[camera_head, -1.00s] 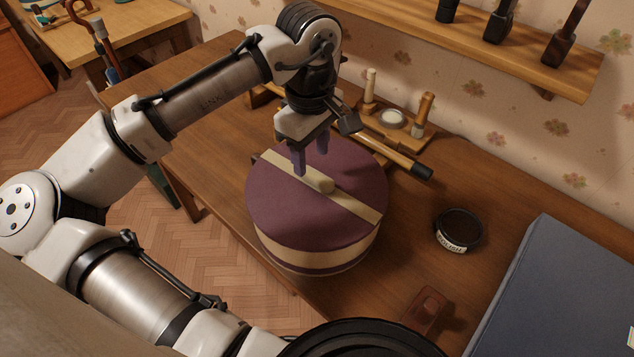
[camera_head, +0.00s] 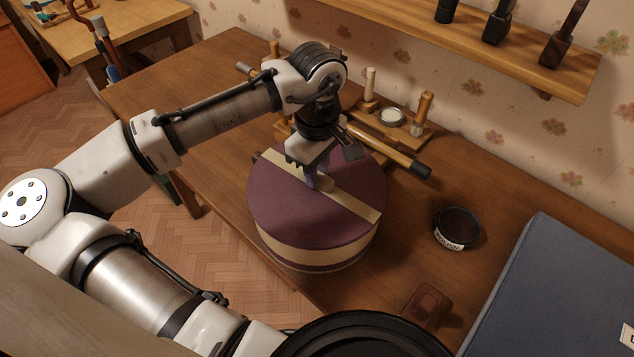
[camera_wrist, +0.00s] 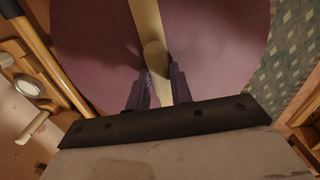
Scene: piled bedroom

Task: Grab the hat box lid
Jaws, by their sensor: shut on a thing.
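The hat box lid (camera_head: 290,205) is round and dark purple with a cream band across it and a small cream knob (camera_head: 325,183) in the middle. It sits on the hat box (camera_head: 318,252), whose side shows a cream stripe, on the wooden table. My gripper (camera_head: 318,186) points down at the lid's centre and is shut on the knob. In the wrist view, the gripper's two fingers (camera_wrist: 159,92) stand on either side of the cream knob (camera_wrist: 155,60), with the purple lid (camera_wrist: 95,45) beyond. The knob is partly hidden by the fingers in the head view.
A dark polish tin (camera_head: 457,228) stands right of the box. A blue-grey case (camera_head: 560,290) fills the right front. A brown wooden block (camera_head: 427,304) lies near the front. A cane (camera_head: 400,158) and a brush stand (camera_head: 405,128) lie behind, below a wall shelf (camera_head: 480,30).

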